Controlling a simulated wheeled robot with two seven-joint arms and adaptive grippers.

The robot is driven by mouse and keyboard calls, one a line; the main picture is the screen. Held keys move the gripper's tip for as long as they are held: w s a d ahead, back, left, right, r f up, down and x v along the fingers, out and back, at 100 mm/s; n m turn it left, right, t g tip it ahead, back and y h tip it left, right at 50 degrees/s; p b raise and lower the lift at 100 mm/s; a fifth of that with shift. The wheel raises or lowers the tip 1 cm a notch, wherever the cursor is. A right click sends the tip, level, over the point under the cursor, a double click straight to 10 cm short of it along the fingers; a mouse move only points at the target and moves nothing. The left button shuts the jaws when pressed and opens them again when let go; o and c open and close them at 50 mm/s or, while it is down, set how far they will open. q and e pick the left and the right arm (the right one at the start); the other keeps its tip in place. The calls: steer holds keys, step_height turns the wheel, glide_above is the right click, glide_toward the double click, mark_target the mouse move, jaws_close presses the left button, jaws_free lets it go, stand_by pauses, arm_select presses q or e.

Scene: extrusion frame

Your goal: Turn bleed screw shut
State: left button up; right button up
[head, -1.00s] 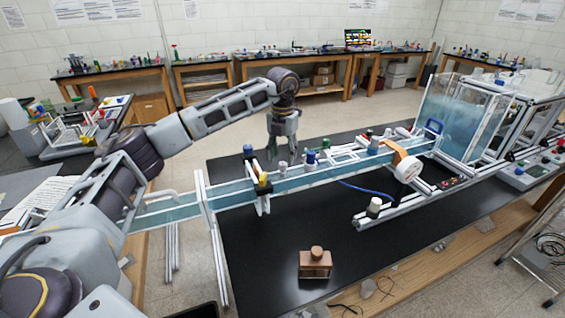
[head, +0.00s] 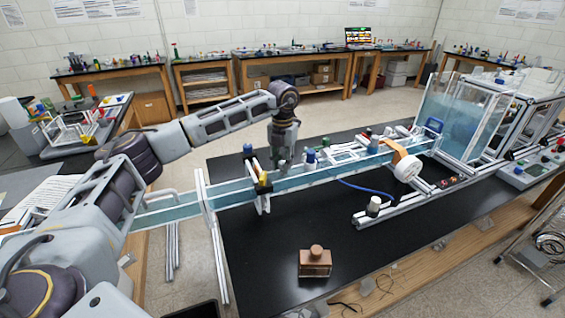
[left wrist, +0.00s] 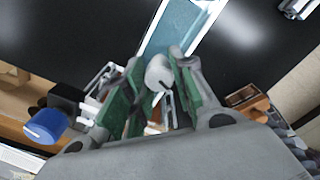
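A pale grey knob, which looks like the bleed screw (head: 282,166), stands on the long water channel (head: 232,192) between a yellow knob and a blue-capped one. My left gripper (head: 284,151) points straight down over it. In the left wrist view, the green-padded fingers of my left gripper (left wrist: 153,82) stand apart with the pale bleed screw (left wrist: 159,72) between their tips. The screw lies nearer the right finger; I cannot tell whether they touch. Its lower part is hidden. My right gripper is not in view.
A yellow knob (head: 263,178) and a blue-capped knob (head: 310,157) flank the spot; a blue knob (left wrist: 45,126) shows in the left wrist view. A water tank (head: 447,118) stands at the right end. A brown block (head: 315,263) sits on the black tabletop (head: 270,250), clear around it.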

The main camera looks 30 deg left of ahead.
arm_select(q)
steer(key=shift+c, duration=1.3)
